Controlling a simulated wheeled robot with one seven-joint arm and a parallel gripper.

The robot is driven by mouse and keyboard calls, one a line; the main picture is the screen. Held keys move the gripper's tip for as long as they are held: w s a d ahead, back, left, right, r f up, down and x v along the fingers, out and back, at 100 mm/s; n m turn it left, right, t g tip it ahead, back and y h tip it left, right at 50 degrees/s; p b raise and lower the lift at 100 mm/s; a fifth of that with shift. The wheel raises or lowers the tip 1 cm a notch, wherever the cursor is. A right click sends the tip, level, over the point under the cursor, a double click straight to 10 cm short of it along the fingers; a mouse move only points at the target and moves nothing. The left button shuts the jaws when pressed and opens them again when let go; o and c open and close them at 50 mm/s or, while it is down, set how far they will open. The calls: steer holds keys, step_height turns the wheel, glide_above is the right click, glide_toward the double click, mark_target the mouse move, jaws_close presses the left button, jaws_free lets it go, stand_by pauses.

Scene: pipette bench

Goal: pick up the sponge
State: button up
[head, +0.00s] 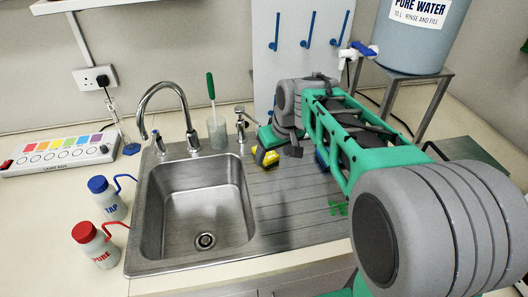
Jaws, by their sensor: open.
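The sponge (267,158) appears as a small yellow block with a darker part. It lies on the ribbed steel drainboard, just right of the sink basin near the back. My gripper (276,150) is open and reaches down at the sponge from the upper right. Its green and grey parts cover some of the sponge. I cannot tell whether the fingers touch it or are on both sides of it.
The sink basin (200,207) is empty, with a tall faucet (165,97) behind. A beaker with a green-handled brush (211,87) stands behind the basin. Bottles marked TAP (108,200) and PURE (95,246) stand left. A water tank (422,38) stands at back right.

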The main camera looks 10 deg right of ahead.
mark_target(270, 157)
steer(key=shift+o, duration=0.7)
steer(key=shift+n+y, duration=0.3)
steer(key=shift+n, duration=0.4)
steer(key=w+f, duration=0.1)
steer(key=w, duration=0.1)
steer(key=w+f, duration=0.1)
steer(key=w, duration=0.2)
steer(key=w+d+f, duration=0.1)
steer(key=w, duration=0.2)
steer(key=shift+w+d+f, duration=0.1)
steer(key=shift+w, duration=0.1)
steer(key=p+x, duration=0.2)
steer(key=x, duration=0.5)
steer(key=shift+w+d+f, duration=0.1)
steer(key=shift+w+d, duration=0.05)
steer(key=shift+w, duration=0.05)
steer(key=shift+c, duration=0.2)
steer(key=c, duration=1.5)
steer(key=shift+r, duration=0.6)
steer(key=s+a+r+b, duration=0.1)
steer(key=s+r+b, duration=0.3)
steer(key=s+r, duration=0.7)
steer(key=s, duration=0.3)
steer(key=shift+a+r, duration=0.25)
steer(key=shift+r, duration=0.15)
